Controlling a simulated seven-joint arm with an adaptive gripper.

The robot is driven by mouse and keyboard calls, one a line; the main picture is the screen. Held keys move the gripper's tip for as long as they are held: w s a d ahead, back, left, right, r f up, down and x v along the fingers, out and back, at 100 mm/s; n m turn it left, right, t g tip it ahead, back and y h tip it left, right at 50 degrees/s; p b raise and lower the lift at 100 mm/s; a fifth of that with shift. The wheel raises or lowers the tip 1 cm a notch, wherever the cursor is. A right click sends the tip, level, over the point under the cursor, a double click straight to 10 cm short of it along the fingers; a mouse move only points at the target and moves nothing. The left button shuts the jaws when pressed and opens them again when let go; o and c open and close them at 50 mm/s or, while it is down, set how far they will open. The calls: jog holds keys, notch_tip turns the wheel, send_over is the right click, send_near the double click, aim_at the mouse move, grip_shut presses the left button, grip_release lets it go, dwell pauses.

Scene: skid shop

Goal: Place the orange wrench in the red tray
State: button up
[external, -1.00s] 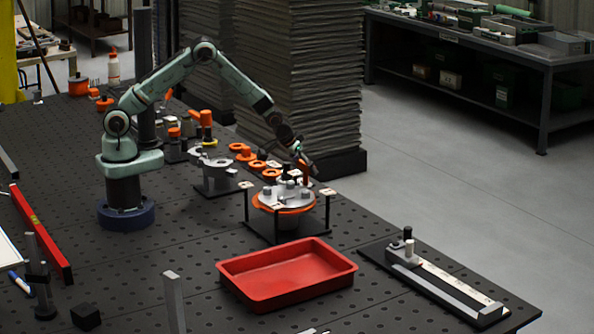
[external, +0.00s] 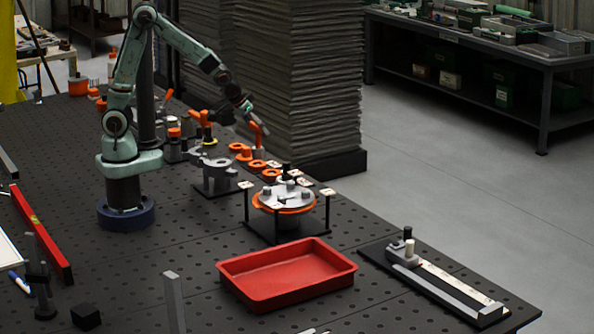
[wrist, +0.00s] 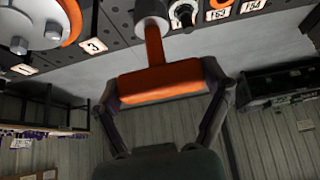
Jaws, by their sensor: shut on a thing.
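My gripper (external: 249,113) is raised above the row of orange rings, behind the round fixture. It is shut on the orange wrench (external: 264,128). In the wrist view the wrench (wrist: 157,86) is T-shaped, with its wide orange bar between both fingers and its stem running to a grey socket end. The wrench is clear of the fixture. The red tray (external: 286,300) lies on the dark table in front of the fixture. The tray is empty and does not show in the wrist view.
The round fixture (external: 283,198), with an orange rim and corner posts, stands between my gripper and the tray. A grey clamp-like tool (external: 430,280) lies on a plate to the tray's right. A tall grey stack (external: 300,80) rises close behind my gripper.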

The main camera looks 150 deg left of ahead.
jog(key=shift+d, duration=0.2)
jog(key=shift+s+a+r+n, duration=0.1)
jog(key=shift+s+r+n, duration=0.05)
jog(key=shift+n, duration=0.15)
jog(key=w+d+m+t, duration=0.15)
jog(key=w+d, duration=0.25)
jog(key=w, duration=0.5)
jog(key=w+d+m+t, duration=0.1)
jog(key=w+d+m, duration=0.25)
jog(key=w, duration=0.65)
jog(key=w+d+m+t+h, duration=0.2)
jog(key=w+d+m, duration=0.3)
jog(key=w+d, duration=0.75)
jog(key=shift+w+a+f, duration=0.5)
jog(key=shift+w+f, duration=1.3)
jog(key=shift+f, duration=0.35)
jog(key=shift+w+a+f, duration=0.45)
jog(key=shift+w+f, duration=1.35)
jog(key=shift+f, duration=0.4)
jog(key=shift+w+a+f, duration=0.5)
jog(key=shift+w+f, duration=1.3)
jog(key=shift+f, duration=0.35)
